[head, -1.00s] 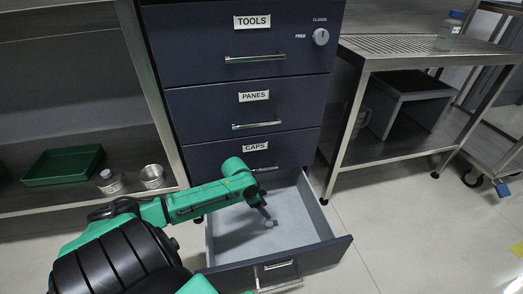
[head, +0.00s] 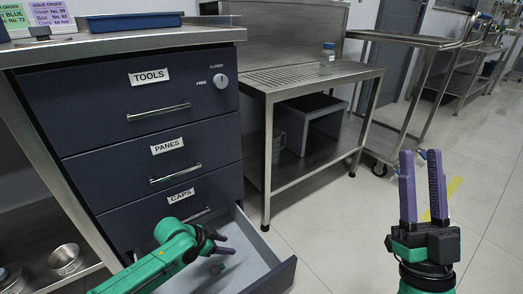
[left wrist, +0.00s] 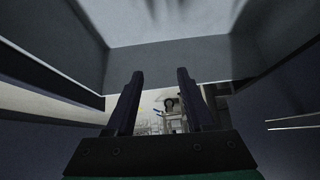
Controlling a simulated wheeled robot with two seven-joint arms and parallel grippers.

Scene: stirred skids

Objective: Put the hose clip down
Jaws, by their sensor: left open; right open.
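A small grey-green piece, which looks like the hose clip (head: 217,268), lies on the floor of the open bottom drawer (head: 277,275). It is too small to make out its shape. My left gripper (head: 232,244) is open over the drawer, its purple fingers just above the piece in the picture and apart from it. In the left wrist view the left gripper (left wrist: 159,80) has nothing between its fingers, and the clip does not show there. My right gripper (head: 422,160) is open and empty, raised upright over the floor at the right.
The dark blue cabinet has shut drawers marked TOOLS (head: 147,95), PANES and CAPS above the open one. A steel bench (head: 300,85) with a bottle (head: 327,58) stands to its right. A blue tray (head: 130,22) lies on the cabinet top. Floor at the right is clear.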

